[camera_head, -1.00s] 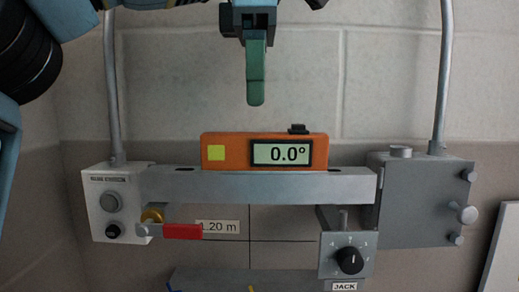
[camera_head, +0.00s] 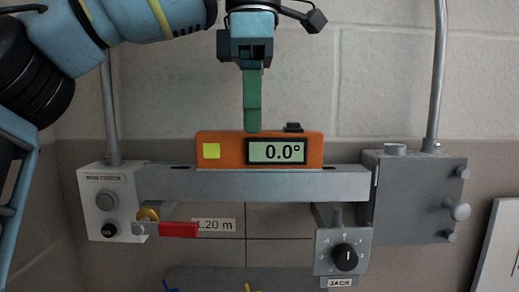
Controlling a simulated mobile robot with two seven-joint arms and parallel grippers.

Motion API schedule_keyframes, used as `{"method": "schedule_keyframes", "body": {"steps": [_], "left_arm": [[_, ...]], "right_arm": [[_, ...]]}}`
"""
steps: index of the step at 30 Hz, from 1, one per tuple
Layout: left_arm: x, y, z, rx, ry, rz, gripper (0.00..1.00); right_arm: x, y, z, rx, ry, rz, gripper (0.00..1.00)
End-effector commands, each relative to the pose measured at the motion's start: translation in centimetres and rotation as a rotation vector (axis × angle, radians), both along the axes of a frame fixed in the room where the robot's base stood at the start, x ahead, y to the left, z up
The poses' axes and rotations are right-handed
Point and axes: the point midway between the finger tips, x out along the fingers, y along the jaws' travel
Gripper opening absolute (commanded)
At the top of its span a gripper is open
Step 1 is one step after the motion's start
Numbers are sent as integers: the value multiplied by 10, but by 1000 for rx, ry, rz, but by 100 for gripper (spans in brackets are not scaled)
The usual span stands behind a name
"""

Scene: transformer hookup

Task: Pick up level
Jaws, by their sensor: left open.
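The level (camera_head: 222,150) is an orange box with a yellow square, a display reading 0.0° and a small black piece on top. It lies flat on the grey beam (camera_head: 255,184) in the head view. My left gripper (camera_head: 252,128) points straight down from above, its green fingers seen edge-on with the tips at the level's top edge, near its middle. The fingers overlap in this view, so the gap between them is hidden. I cannot tell whether the tips touch the level. My right gripper is not in view.
A white control box (camera_head: 107,190) with knobs is at the beam's left end, with a red handle (camera_head: 178,230) beside it. A grey box (camera_head: 412,200) stands at the right end. A jack box (camera_head: 335,259) with a black dial sits below. Vertical pipes rise on both sides.

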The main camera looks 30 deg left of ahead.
Motion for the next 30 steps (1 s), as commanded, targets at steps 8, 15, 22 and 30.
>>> {"method": "schedule_keyframes", "body": {"steps": [8, 15, 22, 30], "left_arm": [[4, 0, -30, -3, 4, -1, 53], [4, 0, -43, -3, 1, 1, 53], [4, 0, -44, -2, 0, 2, 53], [4, 0, -44, -2, 0, 2, 23]], "right_arm": [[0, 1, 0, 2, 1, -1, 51], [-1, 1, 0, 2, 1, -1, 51], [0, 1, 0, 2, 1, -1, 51], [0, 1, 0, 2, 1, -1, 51]]}}
